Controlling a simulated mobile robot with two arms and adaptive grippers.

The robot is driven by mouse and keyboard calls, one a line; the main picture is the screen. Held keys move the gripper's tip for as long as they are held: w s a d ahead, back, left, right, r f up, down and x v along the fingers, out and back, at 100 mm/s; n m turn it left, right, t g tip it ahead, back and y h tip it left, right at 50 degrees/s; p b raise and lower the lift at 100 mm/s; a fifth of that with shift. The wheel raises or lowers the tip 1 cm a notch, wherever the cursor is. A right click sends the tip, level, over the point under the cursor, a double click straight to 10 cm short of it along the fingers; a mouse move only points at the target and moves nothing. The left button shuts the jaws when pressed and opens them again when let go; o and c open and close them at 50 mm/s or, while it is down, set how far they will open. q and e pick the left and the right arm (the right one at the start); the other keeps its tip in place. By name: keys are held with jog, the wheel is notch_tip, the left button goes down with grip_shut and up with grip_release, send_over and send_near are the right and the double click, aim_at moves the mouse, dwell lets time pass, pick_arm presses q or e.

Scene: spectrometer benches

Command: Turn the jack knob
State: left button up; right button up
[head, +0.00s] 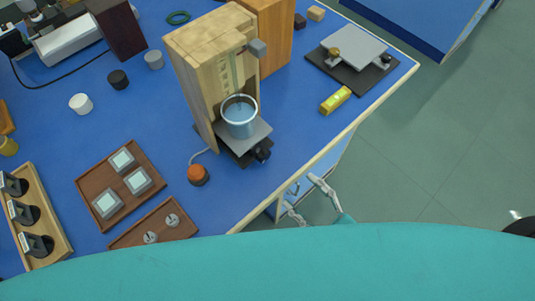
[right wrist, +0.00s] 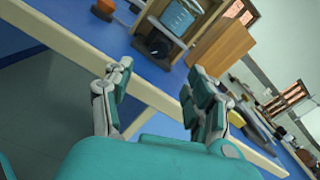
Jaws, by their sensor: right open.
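The jack is a grey plate (head: 252,137) on a black base, standing in front of a wooden housing (head: 205,75). Its black knob (head: 263,154) faces the table's front edge; it also shows in the right wrist view (right wrist: 160,47). A blue beaker of liquid (head: 240,122) stands on the jack plate. My right gripper (head: 303,195) is open and empty, just off the table edge, below and to the right of the knob. In the right wrist view its spread fingers (right wrist: 158,78) frame the table edge, apart from the knob. My left gripper is not in view.
An orange button (head: 198,174) with a cable sits left of the jack. A yellow box (head: 336,100) and a second plate on a black base (head: 356,46) stand to the right. Wooden trays (head: 158,175) lie at left.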

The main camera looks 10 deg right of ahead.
aim_at(266, 158)
jog(key=p+x, duration=0.2)
jog(key=x, duration=0.8)
jog(key=shift+w+r+p, duration=0.1)
jog(key=shift+p, duration=0.25)
jog(key=shift+w+a, duration=0.45)
jog(key=shift+w, duration=0.1)
jog(key=shift+c, duration=0.3)
jog(key=shift+c, duration=1)
jog(key=c, duration=0.9)
